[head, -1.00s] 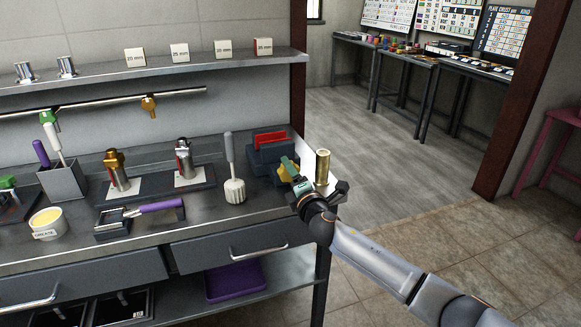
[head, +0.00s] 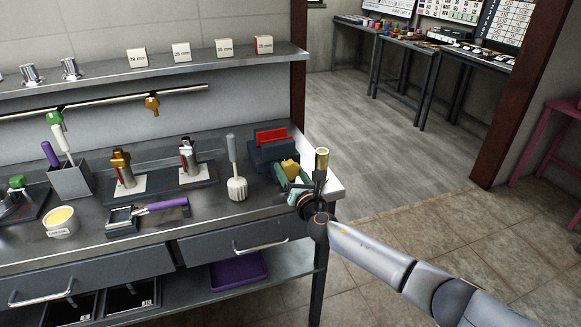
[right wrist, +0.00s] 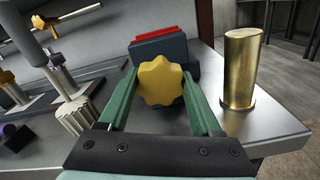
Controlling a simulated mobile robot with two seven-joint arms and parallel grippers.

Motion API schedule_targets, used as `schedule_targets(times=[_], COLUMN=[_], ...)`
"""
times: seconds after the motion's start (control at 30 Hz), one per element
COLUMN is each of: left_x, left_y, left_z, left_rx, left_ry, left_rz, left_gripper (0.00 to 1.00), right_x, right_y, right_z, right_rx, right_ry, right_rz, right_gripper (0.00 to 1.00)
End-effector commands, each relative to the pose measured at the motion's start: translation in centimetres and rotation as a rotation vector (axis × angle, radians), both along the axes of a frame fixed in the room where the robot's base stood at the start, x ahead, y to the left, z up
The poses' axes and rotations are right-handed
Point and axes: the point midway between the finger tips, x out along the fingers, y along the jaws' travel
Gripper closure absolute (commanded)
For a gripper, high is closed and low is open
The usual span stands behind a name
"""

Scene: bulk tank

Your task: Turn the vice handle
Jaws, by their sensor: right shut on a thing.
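The vice (head: 262,154) is a dark blue-grey block with red jaw parts on top, at the right end of the workbench. Its handle is a yellow lobed knob (head: 290,168) on the front. In the right wrist view the knob (right wrist: 160,80) is face-on in the middle, with the vice body (right wrist: 170,51) behind it. My right gripper (head: 296,180) has green fingers. In the wrist view these fingers (right wrist: 160,88) lie on the left and right sides of the knob, shut on it. My left gripper is in neither view.
A brass cylinder (head: 321,161) stands upright close to the right of the gripper, near the bench's end. A ribbed tool with a grey handle (head: 236,186) stands left of the vice. A shelf (head: 190,62) runs above. Open floor lies right of the bench.

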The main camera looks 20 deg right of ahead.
Motion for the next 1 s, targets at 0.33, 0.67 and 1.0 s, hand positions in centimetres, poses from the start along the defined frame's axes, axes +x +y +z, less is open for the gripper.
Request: schedule_targets(times=[0.33, 0.67, 1.0], left_x=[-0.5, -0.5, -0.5], left_y=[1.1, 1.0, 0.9], left_z=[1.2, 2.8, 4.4], left_rx=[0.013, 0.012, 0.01], left_ry=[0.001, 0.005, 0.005], left_rz=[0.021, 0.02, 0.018], left_gripper=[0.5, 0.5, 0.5], right_x=[0.0, 0.0, 0.0], right_y=[0.1, 0.1, 0.1], right_z=[0.2, 0.1, 0.1], right_rx=[-0.33, -0.644, -0.955], right_ry=[-0.009, -0.019, -0.03], right_rz=[0.0, 0.001, 0.001], right_gripper=[0.9, 0.9, 0.9])
